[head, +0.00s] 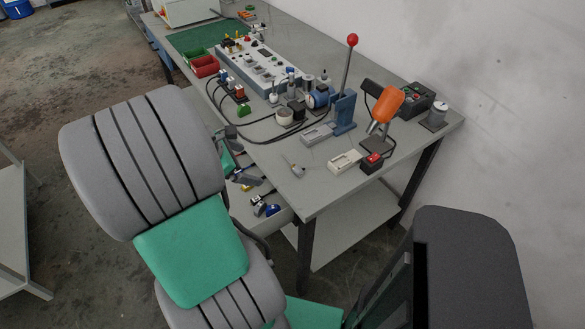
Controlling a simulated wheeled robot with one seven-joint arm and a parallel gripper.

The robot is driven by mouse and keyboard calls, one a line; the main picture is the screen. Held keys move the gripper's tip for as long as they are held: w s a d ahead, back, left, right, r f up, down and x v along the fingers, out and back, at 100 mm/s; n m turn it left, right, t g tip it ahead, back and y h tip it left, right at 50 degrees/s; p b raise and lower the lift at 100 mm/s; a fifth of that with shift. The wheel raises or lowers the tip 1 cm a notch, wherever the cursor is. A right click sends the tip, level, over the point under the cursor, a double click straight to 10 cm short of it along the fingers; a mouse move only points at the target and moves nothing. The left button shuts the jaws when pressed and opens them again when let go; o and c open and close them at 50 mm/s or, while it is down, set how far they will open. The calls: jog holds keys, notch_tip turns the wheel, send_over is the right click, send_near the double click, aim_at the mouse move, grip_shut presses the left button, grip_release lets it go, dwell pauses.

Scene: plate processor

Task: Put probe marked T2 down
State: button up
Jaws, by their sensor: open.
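A small thin pale piece with a yellowish part (293,168) lies on the bare front part of the grey workbench (262,152). It may be the probe, but no T2 mark can be read at this size. My gripper (246,173) is at the bench's left edge, small and partly hidden behind my large grey and green arm. Its jaws are open, and I see nothing held in them. The thin piece lies to the right of my gripper, apart from it.
A white control panel (262,66), red bin (205,66) and green bin stand farther back. A red-knobbed lever press (344,112), orange tool (386,103) and white tray (345,161) stand right. An open drawer (284,217) holds blue-handled tools. Black cables cross the bench's left side.

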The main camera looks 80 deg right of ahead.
jog(key=n+g, duration=0.2)
send_near(291, 163)
jog(key=shift+a+f, duration=0.15)
jog(key=x, duration=0.7)
jog(key=shift+s+d+f+b, duration=0.2)
jog(key=shift+b, duration=0.1)
jog(key=shift+r, duration=0.1)
jog(key=c, duration=1.2)
